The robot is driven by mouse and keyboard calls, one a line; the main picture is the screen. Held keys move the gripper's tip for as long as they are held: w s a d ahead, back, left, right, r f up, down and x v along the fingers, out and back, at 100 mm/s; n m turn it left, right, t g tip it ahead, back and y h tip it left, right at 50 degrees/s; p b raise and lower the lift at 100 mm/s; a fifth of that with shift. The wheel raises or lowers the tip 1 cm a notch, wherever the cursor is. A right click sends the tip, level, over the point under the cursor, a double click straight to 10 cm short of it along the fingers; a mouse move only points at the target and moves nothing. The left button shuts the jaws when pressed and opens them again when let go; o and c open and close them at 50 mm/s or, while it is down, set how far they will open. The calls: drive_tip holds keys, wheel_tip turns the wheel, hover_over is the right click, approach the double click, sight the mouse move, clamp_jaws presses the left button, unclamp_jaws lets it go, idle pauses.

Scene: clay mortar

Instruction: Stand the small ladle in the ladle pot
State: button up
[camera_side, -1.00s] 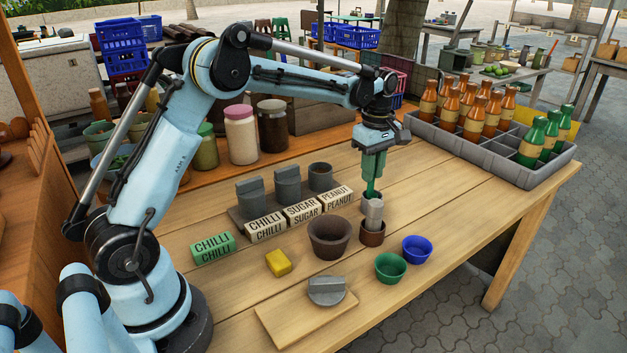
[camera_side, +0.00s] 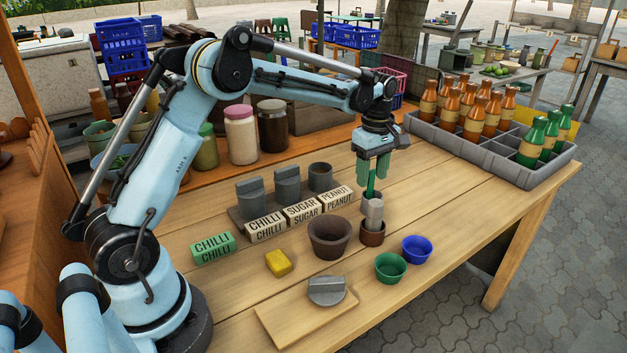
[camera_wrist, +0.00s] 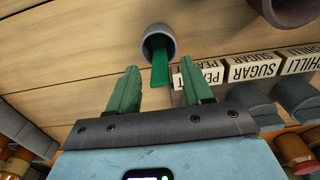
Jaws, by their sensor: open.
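The ladle's bowl is hidden inside. My gripper (camera_side: 373,172) is above the pot with its green fingers spread, one on each side of the handle. In the wrist view a gap shows between the handle and each finger of my gripper (camera_wrist: 159,78).
A brown mortar (camera_side: 329,240) and green (camera_side: 390,268) and blue (camera_side: 417,249) bowls are nearby. Label blocks (camera_side: 302,214) and grey containers stand left.

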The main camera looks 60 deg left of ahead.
drive_tip(key=shift+r, duration=0.15)
wheel_tip(320, 180, up, 12)
idle(0.5)
idle(0.6)
drive_tip(key=s+d+r+m+t, duration=0.2)
drive_tip(key=s+d+m+t, duration=0.15)
drive_tip(key=s+m, duration=0.6)
drive_tip(key=s+d+f+m+t, duration=0.3)
drive_tip(key=s+f+m, duration=0.5)
drive_tip(key=s, duration=0.3)
drive_tip(key=shift+s+d+t, duration=0.3)
drive_tip(key=shift+d+t, duration=0.05)
drive_tip(key=shift+d, duration=0.1)
